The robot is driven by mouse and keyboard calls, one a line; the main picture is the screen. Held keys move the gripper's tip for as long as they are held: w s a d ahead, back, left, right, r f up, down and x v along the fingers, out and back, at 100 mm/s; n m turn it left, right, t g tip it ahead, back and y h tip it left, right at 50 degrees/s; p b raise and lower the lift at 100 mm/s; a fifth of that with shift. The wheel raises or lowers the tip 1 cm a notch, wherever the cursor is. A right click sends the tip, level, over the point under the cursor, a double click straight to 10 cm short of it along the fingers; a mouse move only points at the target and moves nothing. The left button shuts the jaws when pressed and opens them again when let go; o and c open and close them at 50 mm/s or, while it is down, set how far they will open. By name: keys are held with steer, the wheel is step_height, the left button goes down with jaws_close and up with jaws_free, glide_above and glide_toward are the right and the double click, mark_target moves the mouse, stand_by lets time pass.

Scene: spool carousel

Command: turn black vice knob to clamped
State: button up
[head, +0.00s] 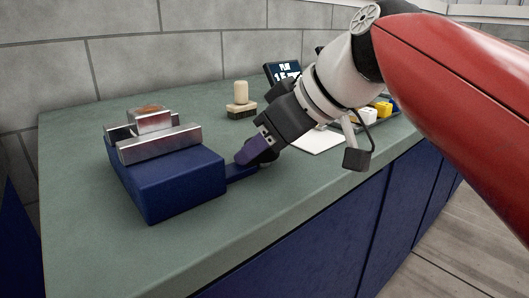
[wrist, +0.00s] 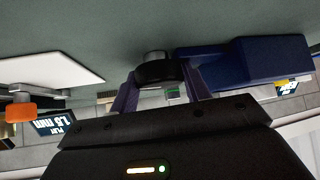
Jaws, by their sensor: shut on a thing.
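The blue vice (head: 172,186) stands on the green bench top at left, with shiny metal jaws (head: 160,142) and a small block (head: 150,118) with a brownish top between or above them. A blue arm (head: 240,172) juts from its right side. My gripper (head: 254,151) is at the end of that arm. In the wrist view the black knob (wrist: 160,73), with a metal collar, sits between my two purple fingers, which are shut on it. The vice body (wrist: 270,62) also shows there at right. The knob is hidden behind my fingers in the head view.
A wooden-looking stamp-shaped block (head: 240,104) stands behind my gripper. A dark display (head: 283,72), a white sheet (head: 322,141) and a tray with yellow and white pieces (head: 378,110) lie farther right. The bench front is clear; a grey block wall closes the back.

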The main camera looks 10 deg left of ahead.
steer(key=m+t+h, duration=0.1)
steer(key=m+t, duration=0.1)
steer(key=m, duration=0.1)
steer(key=shift+h, duration=0.3)
steer(key=shift+m+t+h, duration=0.7)
steer(key=shift+m+t, duration=0.1)
steer(key=shift+m, duration=0.7)
steer(key=o, duration=1)
steer(key=shift+s+r, duration=0.1)
steer(key=p+v, duration=0.1)
steer(key=v, duration=0.6)
steer(key=shift+s+r, duration=0.25)
